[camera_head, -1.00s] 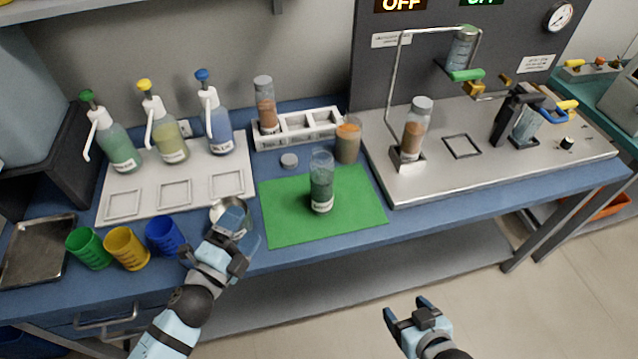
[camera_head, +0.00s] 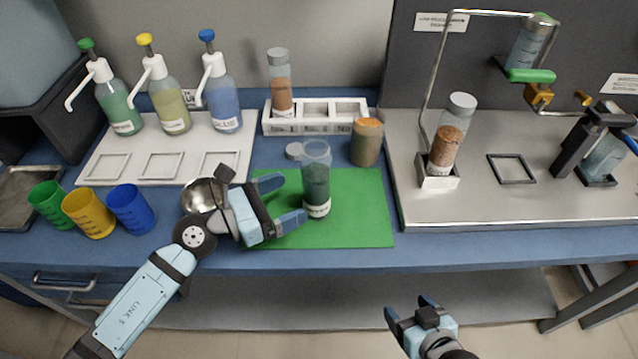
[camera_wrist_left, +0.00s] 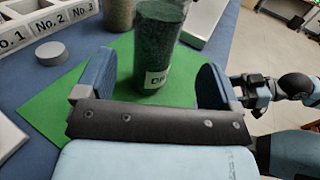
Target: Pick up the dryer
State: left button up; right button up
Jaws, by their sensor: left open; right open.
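The dryer appears to be the clear bottle of dark green grains (camera_head: 316,183) standing upright on the green mat (camera_head: 360,215). In the left wrist view the bottle (camera_wrist_left: 157,45) has a white label whose visible letters start "DR"; its top is cut off. My left gripper (camera_head: 284,202) is open and low over the mat, its fingers pointing at the bottle from the left. In the left wrist view the bottle shows between the two blue fingers, with visible room on both sides. My right gripper (camera_head: 414,312) is open and empty, in front of the table.
A grey cap (camera_head: 295,151) and a jar of brown grains (camera_head: 366,142) stand behind the mat. A white rack (camera_head: 345,127) holds another bottle. A metal bowl (camera_head: 198,197) sits behind my left wrist. Coloured cups and pump bottles are at left; the metal station (camera_head: 480,207) is at right.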

aim_at(303, 186)
pick_arm(q)
jog(key=shift+w+d+r, duration=0.1)
jog(key=shift+w+d, duration=0.15)
jog(key=shift+d, duration=0.15)
jog(key=x, duration=0.6)
jog(key=shift+w, duration=0.25)
jog(key=shift+r, duration=0.1)
jog(key=c, duration=1.2)
jog(key=shift+r, duration=0.25)
